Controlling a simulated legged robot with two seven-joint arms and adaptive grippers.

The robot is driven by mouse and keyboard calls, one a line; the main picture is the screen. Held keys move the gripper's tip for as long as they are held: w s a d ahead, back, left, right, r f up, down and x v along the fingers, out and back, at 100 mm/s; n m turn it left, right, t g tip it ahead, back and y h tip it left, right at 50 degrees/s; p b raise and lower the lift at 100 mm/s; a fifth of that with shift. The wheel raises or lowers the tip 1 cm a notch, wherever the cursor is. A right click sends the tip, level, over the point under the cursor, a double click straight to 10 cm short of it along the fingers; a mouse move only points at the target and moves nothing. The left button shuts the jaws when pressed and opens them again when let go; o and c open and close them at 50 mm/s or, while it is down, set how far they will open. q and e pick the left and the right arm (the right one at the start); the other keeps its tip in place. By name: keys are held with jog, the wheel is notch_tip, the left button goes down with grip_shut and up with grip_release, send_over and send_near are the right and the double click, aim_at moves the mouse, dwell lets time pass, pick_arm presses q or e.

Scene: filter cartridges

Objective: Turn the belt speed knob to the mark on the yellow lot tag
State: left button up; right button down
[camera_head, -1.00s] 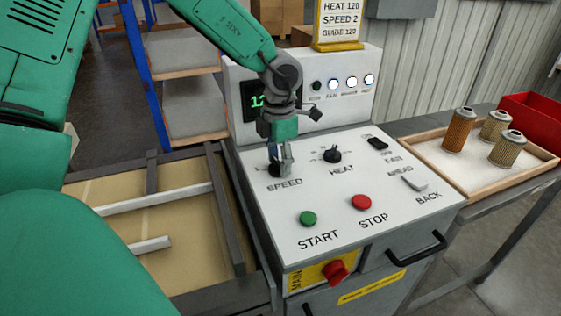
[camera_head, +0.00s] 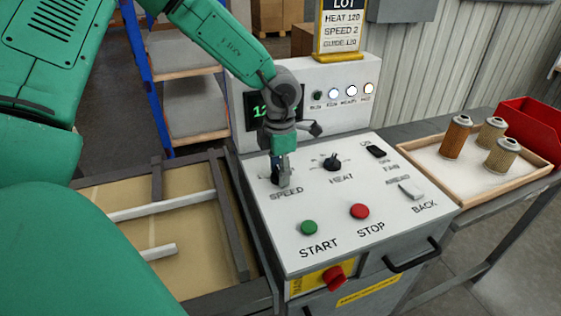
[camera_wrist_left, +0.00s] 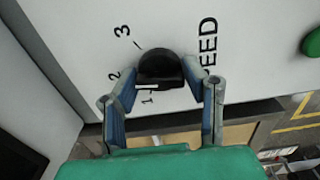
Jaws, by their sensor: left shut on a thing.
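The black belt speed knob (camera_wrist_left: 160,66) sits on the white panel above the word SPEED. In the wrist view, its white line lies on the side near the numbers 1 and 2; 3 is farther round. My left gripper (camera_head: 281,182) is shut on the knob, with one finger at each side, and hides most of it in the head view. The yellow lot tag (camera_head: 339,57) stands on top of the console and reads HEAT 120, SPEED 2 and a GUIDE line. My right gripper is not in view.
The heat knob (camera_head: 332,162) is just right of my left gripper. A green START button (camera_head: 309,228), a red STOP button (camera_head: 359,211) and two switches share the panel. A green display (camera_head: 258,112) is partly hidden. A tray (camera_head: 431,178) with filter cartridges stands right.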

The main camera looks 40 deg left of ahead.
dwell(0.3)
pick_arm(q)
jog(key=o, duration=1.1)
jog(key=shift+a, duration=0.15)
jog(key=shift+o, duration=0.2)
notch_tip(320, 180, up, 12)
jog(key=shift+f, duration=0.15)
jog(key=shift+w, duration=0.1)
